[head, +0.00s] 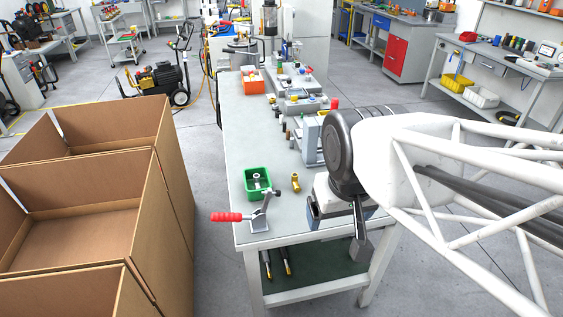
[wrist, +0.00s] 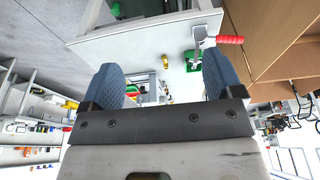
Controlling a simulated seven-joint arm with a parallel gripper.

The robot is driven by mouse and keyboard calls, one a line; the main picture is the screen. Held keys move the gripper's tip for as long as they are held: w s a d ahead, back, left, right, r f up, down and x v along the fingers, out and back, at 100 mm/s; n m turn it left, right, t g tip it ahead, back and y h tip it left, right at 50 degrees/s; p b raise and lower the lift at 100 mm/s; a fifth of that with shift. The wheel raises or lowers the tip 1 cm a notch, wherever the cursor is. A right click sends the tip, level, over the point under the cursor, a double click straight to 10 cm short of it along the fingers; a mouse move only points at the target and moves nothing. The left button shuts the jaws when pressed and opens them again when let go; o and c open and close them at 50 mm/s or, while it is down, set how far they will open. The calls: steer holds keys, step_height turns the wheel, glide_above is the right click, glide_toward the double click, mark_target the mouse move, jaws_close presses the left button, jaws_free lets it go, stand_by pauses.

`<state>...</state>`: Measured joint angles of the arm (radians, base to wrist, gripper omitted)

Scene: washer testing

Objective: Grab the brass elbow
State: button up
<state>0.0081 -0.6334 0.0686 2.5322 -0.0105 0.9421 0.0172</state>
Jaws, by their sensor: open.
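The brass elbow (head: 296,182) stands on the grey workbench top (head: 245,135), just right of a small green bin (head: 248,190). It also shows in the wrist view (wrist: 166,63), beyond the gap between my fingers. My gripper (head: 338,232) is at the bench's near right corner, to the right of the elbow and apart from it. In the wrist view my gripper (wrist: 160,80) has its two blue padded fingers wide apart, with nothing held between them.
A red-handled toggle clamp (head: 262,215) stands by the bench's near left edge. Valve fittings and a grey fixture (head: 310,140) fill the bench behind the elbow. An orange bin (head: 253,82) stands farther back. Open cardboard boxes (head: 85,205) stand left of the bench.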

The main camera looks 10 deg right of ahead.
steer(key=shift+c, duration=0.3)
steer(key=c, duration=0.5)
steer(key=shift+o, duration=0.2)
